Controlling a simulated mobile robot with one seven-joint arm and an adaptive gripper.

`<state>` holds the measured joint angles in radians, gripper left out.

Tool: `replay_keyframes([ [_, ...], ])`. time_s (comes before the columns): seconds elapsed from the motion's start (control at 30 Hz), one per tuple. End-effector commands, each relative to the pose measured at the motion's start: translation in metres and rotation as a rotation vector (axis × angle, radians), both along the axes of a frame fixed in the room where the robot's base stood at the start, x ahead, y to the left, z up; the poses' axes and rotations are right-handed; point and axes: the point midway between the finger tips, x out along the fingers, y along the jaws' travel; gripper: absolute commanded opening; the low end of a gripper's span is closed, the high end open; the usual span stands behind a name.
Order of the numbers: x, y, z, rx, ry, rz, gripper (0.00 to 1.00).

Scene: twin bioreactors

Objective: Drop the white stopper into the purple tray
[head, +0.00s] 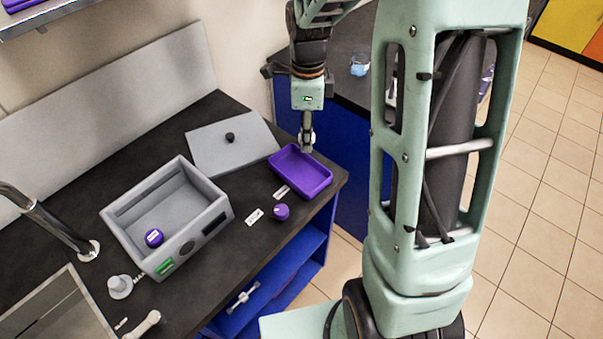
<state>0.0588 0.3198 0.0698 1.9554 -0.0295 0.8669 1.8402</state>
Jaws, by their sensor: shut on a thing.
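The purple tray (303,177) sits on the dark bench near its right front corner, and its inside looks empty. My gripper (307,146) points down over the far edge of the tray, at its right half. It is shut on the white stopper (313,138), a small pale piece partly hidden by the fingers. I cannot tell the exact height of the stopper above the tray.
A grey open box (215,215) holding a purple-capped item (154,238) stands left of the tray. A grey lid (205,150) with a black knob lies behind. A small purple item (281,211) and white labels lie in front. A tap (50,222) stands far left.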

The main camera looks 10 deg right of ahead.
Motion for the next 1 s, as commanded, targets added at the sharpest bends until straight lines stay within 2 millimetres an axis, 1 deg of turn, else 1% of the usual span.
replay_keyframes([
  [0.03,0.000,0.000,-0.012,0.000,0.001,0.000,0.13],
  [0.23,0.000,0.000,-0.034,0.000,0.001,0.000,0.13],
  [0.37,0.000,0.000,-0.039,0.001,0.001,0.000,0.13],
  [0.6,0.000,0.000,-0.039,0.000,0.001,0.000,0.13],
  [0.63,0.000,0.000,-0.039,0.000,0.001,0.000,0.28],
  [0.8,0.000,0.000,-0.038,0.000,0.000,0.000,0.47],
  [1.0,0.000,0.000,-0.038,0.000,0.000,0.000,0.47],
])
